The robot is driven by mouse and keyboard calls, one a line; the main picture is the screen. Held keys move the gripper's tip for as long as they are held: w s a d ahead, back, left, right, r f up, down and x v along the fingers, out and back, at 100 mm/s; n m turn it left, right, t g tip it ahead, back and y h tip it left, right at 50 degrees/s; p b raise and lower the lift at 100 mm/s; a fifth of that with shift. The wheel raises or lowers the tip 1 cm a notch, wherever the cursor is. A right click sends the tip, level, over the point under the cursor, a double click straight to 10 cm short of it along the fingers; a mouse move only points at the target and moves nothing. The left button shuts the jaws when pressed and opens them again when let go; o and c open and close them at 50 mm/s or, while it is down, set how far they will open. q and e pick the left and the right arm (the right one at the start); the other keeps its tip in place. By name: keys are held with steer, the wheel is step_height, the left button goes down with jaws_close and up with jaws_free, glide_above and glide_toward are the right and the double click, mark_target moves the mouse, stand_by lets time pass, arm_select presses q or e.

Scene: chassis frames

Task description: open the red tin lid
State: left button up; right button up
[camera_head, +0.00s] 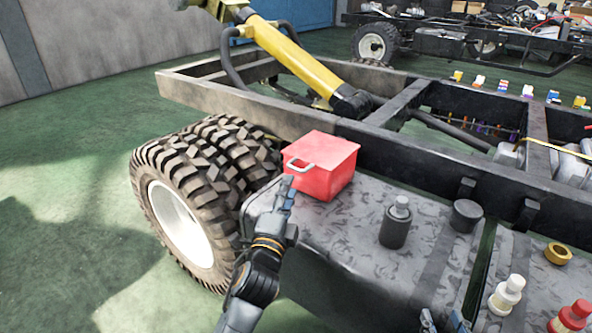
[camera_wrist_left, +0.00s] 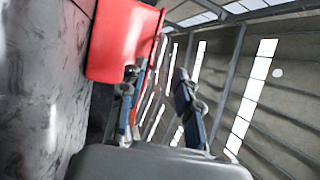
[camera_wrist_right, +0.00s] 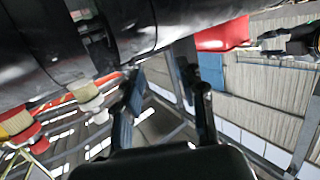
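The red tin (camera_head: 325,179) stands on the grey mottled tank beside the truck wheel, its lid (camera_head: 328,148) closed. A pale handle (camera_head: 300,164) sits at its front left. My left gripper (camera_head: 284,194) is just in front of the tin, below the handle. In the left wrist view the tin (camera_wrist_left: 118,42) is close beyond one finger of my left gripper (camera_wrist_left: 158,88), whose fingers are apart. I cannot make out the handle there. My right gripper (camera_head: 444,320) is low at the bottom edge, away from the tin. Its fingers (camera_wrist_right: 160,85) are apart and empty.
A dark grey bottle (camera_head: 396,222) and a black cap (camera_head: 466,215) stand on the tank (camera_head: 350,235) right of the tin. The chassis rail (camera_head: 430,165) runs behind. The large wheel (camera_head: 185,215) is left.

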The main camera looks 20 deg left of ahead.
mark_target(296, 169)
arm_select(q)
steer(key=shift+w+a+r+b, duration=0.1)
steer(key=shift+w+r+b, duration=0.1)
steer(key=shift+w, duration=1.05)
steer(key=shift+w+r+b, duration=0.25)
steer(key=shift+w, duration=1)
steer(key=shift+w+a+r+b, duration=0.1)
steer(key=shift+w+r+b, duration=0.1)
steer(key=shift+w, duration=1.05)
arm_select(e)
step_height(296, 169, up, 7)
steer(key=a+t+y, duration=0.1)
steer(key=t, duration=0.3)
steer(key=shift+w+f, duration=0.2)
arm_select(q)
jaws_close()
